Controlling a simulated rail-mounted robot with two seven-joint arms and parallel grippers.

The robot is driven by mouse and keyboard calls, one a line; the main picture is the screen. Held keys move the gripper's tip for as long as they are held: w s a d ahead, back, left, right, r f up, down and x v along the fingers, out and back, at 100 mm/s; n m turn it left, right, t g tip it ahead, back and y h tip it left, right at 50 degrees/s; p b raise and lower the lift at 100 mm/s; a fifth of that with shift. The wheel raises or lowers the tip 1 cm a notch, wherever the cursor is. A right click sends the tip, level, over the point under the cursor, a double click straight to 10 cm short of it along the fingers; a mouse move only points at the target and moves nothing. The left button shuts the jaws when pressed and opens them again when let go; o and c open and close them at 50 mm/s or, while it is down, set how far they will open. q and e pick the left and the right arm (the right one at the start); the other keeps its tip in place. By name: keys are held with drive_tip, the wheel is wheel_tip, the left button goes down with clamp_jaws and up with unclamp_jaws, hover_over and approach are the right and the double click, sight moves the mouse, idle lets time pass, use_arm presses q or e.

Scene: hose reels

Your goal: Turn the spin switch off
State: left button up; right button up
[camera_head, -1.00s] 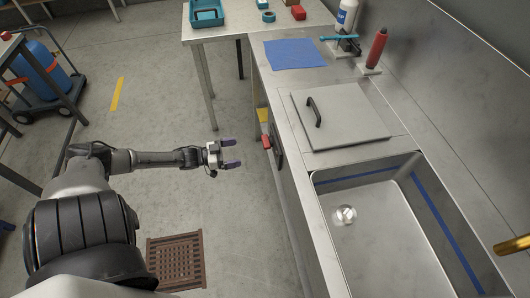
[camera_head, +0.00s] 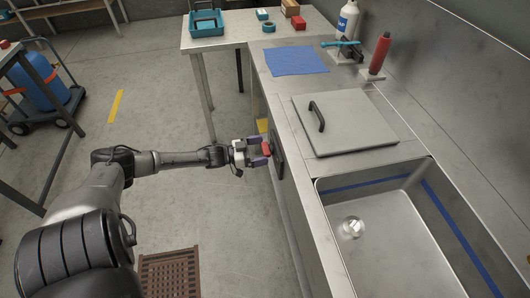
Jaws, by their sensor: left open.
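The spin switch (camera_head: 265,148) is a red handle on a dark plate (camera_head: 276,153) on the front face of the steel counter. My left gripper (camera_head: 260,151) reaches it from the left. Its two purple-tipped fingers are open, one on the far side and one on the near side of the red handle. I cannot tell whether the fingers touch it. The fingers partly hide the switch. My right gripper is not in view.
The steel counter holds a lidded panel with a black handle (camera_head: 317,116), a sink (camera_head: 352,229), a blue cloth (camera_head: 296,61) and a red bottle (camera_head: 380,52). A yellow label (camera_head: 262,126) is beside the switch. A brown floor grate (camera_head: 170,275) lies below. Open floor lies left of the counter.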

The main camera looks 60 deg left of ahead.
use_arm(q)
drive_tip(key=shift+x, duration=1.1)
drive_tip(key=shift+c, duration=0.2)
drive_tip(key=c, duration=0.9)
